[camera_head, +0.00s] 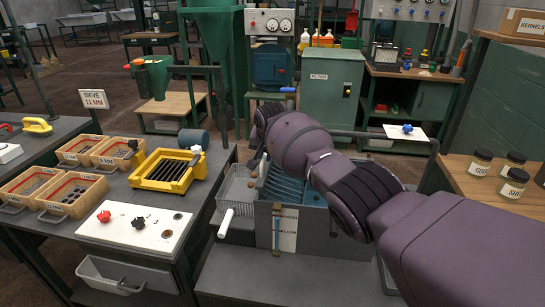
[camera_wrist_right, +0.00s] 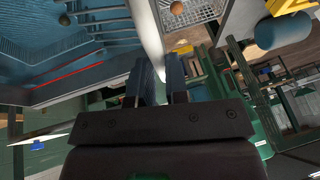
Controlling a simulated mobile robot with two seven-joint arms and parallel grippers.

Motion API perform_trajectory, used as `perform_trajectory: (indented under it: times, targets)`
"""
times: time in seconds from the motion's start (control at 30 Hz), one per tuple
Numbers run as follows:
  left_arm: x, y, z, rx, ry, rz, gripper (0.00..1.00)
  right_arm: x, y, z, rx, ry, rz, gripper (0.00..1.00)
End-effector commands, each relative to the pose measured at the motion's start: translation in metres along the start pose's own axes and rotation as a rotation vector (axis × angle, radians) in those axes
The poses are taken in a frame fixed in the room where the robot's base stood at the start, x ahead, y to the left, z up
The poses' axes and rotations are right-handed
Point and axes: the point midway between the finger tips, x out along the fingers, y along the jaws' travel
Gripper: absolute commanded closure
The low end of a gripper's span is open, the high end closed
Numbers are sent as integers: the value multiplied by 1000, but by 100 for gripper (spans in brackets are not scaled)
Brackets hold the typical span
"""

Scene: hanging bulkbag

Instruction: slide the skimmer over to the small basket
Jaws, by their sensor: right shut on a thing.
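A tank (camera_head: 320,235) stands in the middle of the head view, with blue slatted bars inside. A small wire basket (camera_head: 240,187) sits against its left side and also shows in the wrist view (camera_wrist_right: 195,12). My right gripper (camera_wrist_right: 170,85) is shut on a white bar (camera_wrist_right: 148,38), which appears to be the skimmer's handle. Dark tines (camera_wrist_right: 105,18) lie beside the bar over the blue tank interior. My right wrist hides the fingers and most of the skimmer in the head view. A brown ball (camera_wrist_right: 177,8) lies at the basket. My left gripper is out of view.
A table at left holds a yellow sieve frame (camera_head: 168,171), several wooden trays (camera_head: 60,205) and a white control panel (camera_head: 135,225). A dark rail (camera_head: 385,137) runs behind the tank. Jars (camera_head: 480,160) stand on a shelf at right.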

Motion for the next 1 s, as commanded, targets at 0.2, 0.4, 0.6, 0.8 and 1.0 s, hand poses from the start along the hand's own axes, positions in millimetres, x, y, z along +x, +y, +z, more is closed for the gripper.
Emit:
perform_trajectory:
  times: [0.2,0.4,0.6,0.8,1.0]
  targets:
    - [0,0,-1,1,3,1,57,-1,-5,0,0,3,-7,100]
    - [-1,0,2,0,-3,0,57,-2,-6,0,0,4,-9,81]
    - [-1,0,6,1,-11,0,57,-1,-5,0,0,3,-7,60]
    - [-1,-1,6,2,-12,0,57,-1,-4,0,1,2,-5,60]
    - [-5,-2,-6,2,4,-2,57,-16,-5,-2,1,6,-7,60]
